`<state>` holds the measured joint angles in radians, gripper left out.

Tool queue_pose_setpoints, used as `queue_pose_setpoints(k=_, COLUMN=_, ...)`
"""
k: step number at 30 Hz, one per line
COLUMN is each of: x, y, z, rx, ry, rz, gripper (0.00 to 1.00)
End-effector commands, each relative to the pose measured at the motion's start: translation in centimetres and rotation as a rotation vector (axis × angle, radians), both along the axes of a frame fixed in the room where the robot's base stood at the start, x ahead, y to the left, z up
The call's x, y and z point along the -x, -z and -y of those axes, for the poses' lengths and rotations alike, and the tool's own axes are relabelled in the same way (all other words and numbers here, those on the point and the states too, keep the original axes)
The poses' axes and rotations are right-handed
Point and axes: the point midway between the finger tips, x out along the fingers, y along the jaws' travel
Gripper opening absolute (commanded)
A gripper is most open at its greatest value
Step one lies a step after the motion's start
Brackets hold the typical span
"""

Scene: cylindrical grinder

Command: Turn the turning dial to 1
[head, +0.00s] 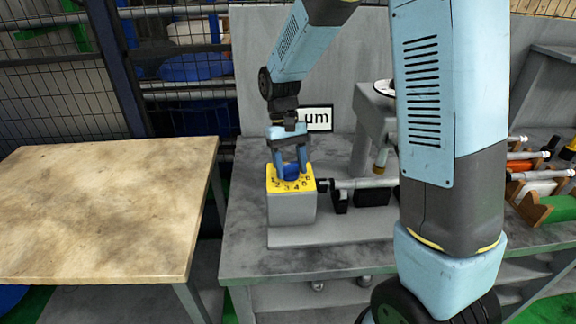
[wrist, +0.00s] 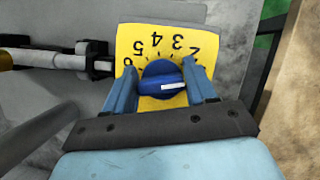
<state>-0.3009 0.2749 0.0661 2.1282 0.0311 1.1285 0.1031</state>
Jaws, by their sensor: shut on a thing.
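The turning dial (head: 291,173) is a blue knob on a yellow face (head: 278,188) with black numbers, on top of a grey box (head: 292,208). In the wrist view the dial (wrist: 157,76) has a white mark (wrist: 174,86) pointing right, toward my right-hand finger. The numbers 2 to 6 show around the dial's far side; 1 is not visible. My gripper (head: 291,167) reaches down from above, with its fingers on either side of the dial and shut on it. It also shows in the wrist view (wrist: 161,82).
A measuring device with a metal rod (head: 365,183) adjoins the box on the right. A sign reading "µm" (head: 318,118) stands behind. A bare wooden table (head: 105,205) is at the left. A rack with several handled tools (head: 540,180) is at the right.

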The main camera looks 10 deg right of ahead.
Motion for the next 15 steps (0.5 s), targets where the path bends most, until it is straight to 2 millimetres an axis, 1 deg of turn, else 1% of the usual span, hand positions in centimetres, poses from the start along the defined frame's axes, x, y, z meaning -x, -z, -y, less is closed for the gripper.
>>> queue_pose_setpoints(k=6, x=0.15, y=0.12, z=0.15, rx=0.002, ry=0.034, rz=-0.005, gripper=0.25)
queue_pose_setpoints(k=15, x=0.16, y=0.13, z=0.13, rx=0.003, ry=0.037, rz=-0.004, gripper=0.25)
